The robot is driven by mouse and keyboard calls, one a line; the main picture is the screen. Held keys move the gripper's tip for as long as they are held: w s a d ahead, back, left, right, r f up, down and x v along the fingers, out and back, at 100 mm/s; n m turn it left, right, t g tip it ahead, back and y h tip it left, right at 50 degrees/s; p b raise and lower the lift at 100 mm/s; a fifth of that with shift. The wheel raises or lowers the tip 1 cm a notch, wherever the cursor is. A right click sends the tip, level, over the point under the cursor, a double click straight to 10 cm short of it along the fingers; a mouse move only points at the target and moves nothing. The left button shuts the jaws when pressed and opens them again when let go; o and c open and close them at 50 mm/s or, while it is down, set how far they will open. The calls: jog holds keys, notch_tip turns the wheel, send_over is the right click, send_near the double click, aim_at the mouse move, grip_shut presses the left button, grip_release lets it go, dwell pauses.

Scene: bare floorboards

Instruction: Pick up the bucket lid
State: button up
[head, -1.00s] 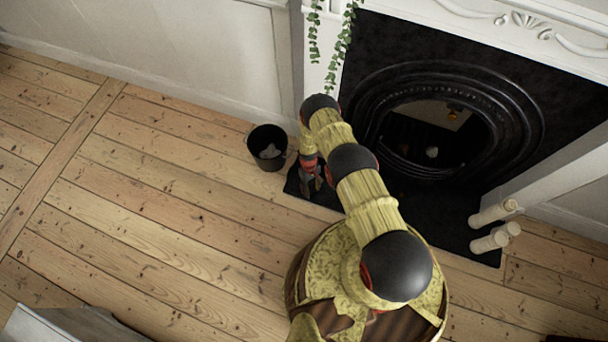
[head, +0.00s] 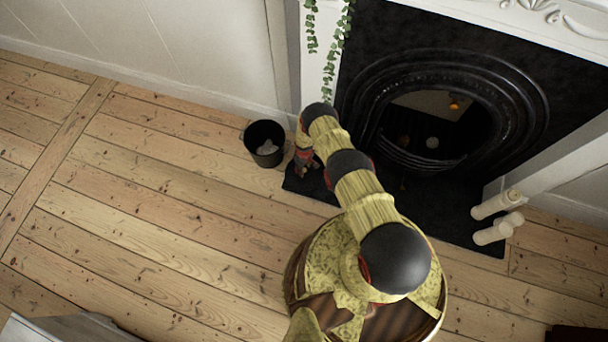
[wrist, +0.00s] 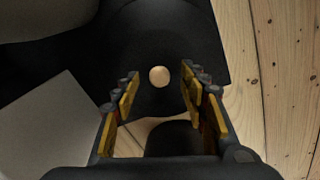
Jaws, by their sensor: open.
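In the wrist view a round pale knob (wrist: 159,76) sits on a dark disc, which looks like the bucket lid (wrist: 165,40). It lies on the black hearth, and its outline is hard to tell from the hearth. My gripper (wrist: 160,88) is open, with the knob showing between its fingertips and no visible contact. In the head view my gripper (head: 307,163) is low over the hearth's left corner, beside the bucket. I cannot make out the lid there. The black bucket (head: 264,156) stands upright on the boards, open at the top, with something pale inside.
The black hearth (head: 440,226) runs in front of the fireplace (head: 520,110). Ivy (head: 337,55) hangs down the white surround above my gripper. The floorboards (head: 150,190) to the left are clear.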

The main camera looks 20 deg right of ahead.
jog(key=shift+w+f, duration=0.15)
jog(key=shift+f, duration=0.45)
jog(key=shift+c, duration=0.3)
grip_shut()
jog(key=shift+r, duration=0.1)
